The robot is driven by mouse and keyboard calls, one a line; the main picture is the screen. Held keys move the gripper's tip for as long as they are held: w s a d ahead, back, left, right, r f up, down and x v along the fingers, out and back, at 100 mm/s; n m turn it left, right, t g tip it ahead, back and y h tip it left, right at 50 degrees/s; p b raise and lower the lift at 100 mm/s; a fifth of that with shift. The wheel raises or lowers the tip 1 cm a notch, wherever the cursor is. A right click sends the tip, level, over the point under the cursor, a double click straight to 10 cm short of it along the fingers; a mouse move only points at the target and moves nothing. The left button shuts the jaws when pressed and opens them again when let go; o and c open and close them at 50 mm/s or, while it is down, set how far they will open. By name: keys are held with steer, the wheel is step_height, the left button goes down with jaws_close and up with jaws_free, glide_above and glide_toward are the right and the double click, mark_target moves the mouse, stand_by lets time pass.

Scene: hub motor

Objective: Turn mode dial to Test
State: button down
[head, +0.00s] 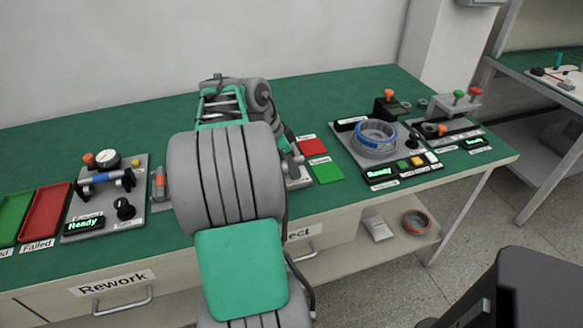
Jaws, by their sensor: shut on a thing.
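My gripper (294,162) is partly hidden behind my own arm, in the middle of the head view. It points down at a small pale plate (301,181) on the green bench and is shut on what appears to be the mode dial. The dial itself is hidden by the gripper and arm, so its pointer and the word Test cannot be seen. Another black knob (124,209) stands on the left grey panel, clear of the gripper; its label is too small to read.
The left panel has a gauge (108,158) and a lit Ready display (84,225). A red tray (45,213) stands beside it. Red (312,146) and green (327,172) squares lie right of my gripper. Farther right is a fixture with a blue-rimmed ring (376,135).

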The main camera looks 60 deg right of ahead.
steer(key=n+b, duration=0.1)
steer(key=n+t+b, duration=0.1)
steer(key=n, duration=0.1)
steer(key=shift+s+a+f+n+h, duration=0.1)
steer(key=shift+s+a+n+h, duration=0.05)
steer(key=shift+n+h, duration=0.15)
steer(key=n+t+b, duration=0.1)
steer(key=n, duration=0.2)
steer(key=shift+s+n+t+b, duration=0.15)
steer(key=shift+n+t+b, duration=0.15)
steer(key=n+t+b, duration=0.1)
steer(key=n, duration=0.2)
steer(key=shift+s, duration=0.1)
steer(key=shift+n+t, duration=0.6)
steer(key=shift+n, duration=0.8)
steer(key=c, duration=1.4)
jaws_free()
